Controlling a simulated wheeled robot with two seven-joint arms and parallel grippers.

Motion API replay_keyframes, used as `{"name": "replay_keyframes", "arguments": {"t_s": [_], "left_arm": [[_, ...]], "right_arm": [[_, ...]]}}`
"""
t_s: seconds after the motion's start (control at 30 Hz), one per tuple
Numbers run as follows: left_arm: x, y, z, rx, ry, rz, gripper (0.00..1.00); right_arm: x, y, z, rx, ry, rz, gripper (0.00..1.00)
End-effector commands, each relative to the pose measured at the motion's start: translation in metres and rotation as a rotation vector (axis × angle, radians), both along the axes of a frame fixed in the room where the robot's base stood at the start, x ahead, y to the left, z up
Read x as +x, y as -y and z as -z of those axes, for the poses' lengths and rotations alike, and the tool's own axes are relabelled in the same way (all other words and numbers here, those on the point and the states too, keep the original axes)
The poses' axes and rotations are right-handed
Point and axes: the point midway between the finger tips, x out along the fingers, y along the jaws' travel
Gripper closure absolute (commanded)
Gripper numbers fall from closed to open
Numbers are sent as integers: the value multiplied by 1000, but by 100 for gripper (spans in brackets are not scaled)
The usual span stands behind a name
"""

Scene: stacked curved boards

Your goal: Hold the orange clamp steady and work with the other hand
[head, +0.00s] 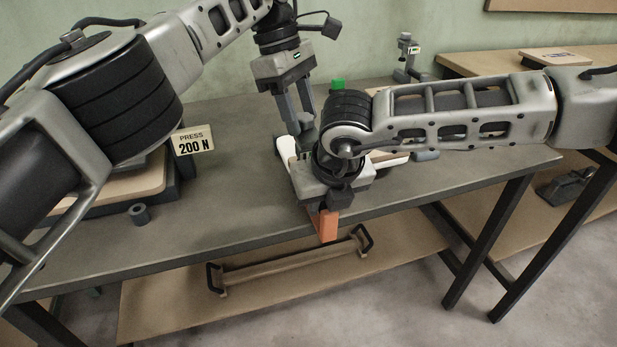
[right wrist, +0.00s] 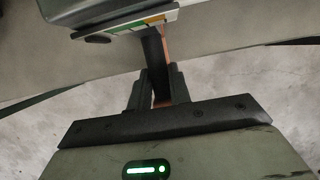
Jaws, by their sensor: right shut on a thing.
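The orange clamp (head: 328,226) shows at the table's front edge, its lower part hanging below the edge. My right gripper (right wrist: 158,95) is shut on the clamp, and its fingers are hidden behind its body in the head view. In the right wrist view the clamp is a thin orange and dark bar (right wrist: 166,50) between the fingers, running up to a layered board edge (right wrist: 152,23). White curved board ends (head: 286,152) show beside my right gripper. My left gripper (head: 300,124) points down above the boards, fingers apart, with nothing visible between them.
A press with a "PRESS 200 N" sign (head: 193,143) stands at the left of the table (head: 235,180). A small grey ring (head: 139,214) lies near it. A green block (head: 338,85) shows behind my right arm. A handled wooden bar (head: 290,264) lies on the lower shelf.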

Motion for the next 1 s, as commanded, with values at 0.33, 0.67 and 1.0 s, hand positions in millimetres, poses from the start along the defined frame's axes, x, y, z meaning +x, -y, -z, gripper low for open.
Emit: {"name": "replay_keyframes", "arguments": {"t_s": [0.33, 0.67, 1.0], "left_arm": [[3, -7, -4, 40, -6, -101, 55], [12, -31, -30, 193, 14, -726, 55], [-9, -12, -60, 118, 39, -1354, 55]], "right_arm": [[-1, 1, 2, -3, -4, 1, 100], [-1, 1, 2, -3, -3, 1, 100], [-1, 1, 2, -3, -3, 1, 100]]}}
